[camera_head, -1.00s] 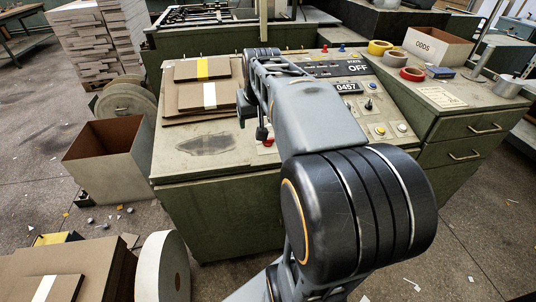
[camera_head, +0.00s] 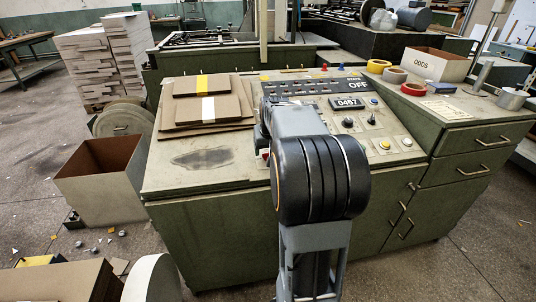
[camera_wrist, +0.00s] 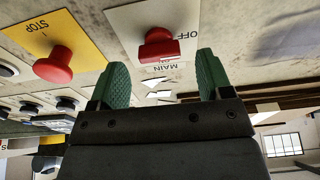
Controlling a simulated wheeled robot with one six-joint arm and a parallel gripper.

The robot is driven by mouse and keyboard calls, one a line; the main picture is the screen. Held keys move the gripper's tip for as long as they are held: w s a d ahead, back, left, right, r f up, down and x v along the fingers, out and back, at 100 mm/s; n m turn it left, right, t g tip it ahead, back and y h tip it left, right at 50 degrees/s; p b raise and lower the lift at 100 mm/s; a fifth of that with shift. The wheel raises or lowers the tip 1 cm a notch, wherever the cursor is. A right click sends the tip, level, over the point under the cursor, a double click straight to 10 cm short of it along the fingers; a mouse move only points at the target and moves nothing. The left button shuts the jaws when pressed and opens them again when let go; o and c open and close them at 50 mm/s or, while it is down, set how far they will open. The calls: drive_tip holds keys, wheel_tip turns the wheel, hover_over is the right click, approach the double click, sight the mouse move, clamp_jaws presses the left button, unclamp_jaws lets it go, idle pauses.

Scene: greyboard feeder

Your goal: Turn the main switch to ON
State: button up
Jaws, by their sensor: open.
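The main switch (camera_wrist: 160,45) is a red knob on a white plate marked MAIN and OFF in the wrist view, which looks upside down. My gripper (camera_wrist: 161,62) is open, with one green finger on each side of the knob in the picture. I cannot tell whether either finger touches it. In the head view the state display (camera_head: 358,85) reads OFF. My arm hides most of the gripper and the switch there.
A red stop button (camera_wrist: 54,66) on a yellow plate is close to the left finger in the wrist view.

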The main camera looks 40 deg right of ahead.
drive_tip(key=shift+x, duration=1.05)
drive_tip(key=c, duration=0.9)
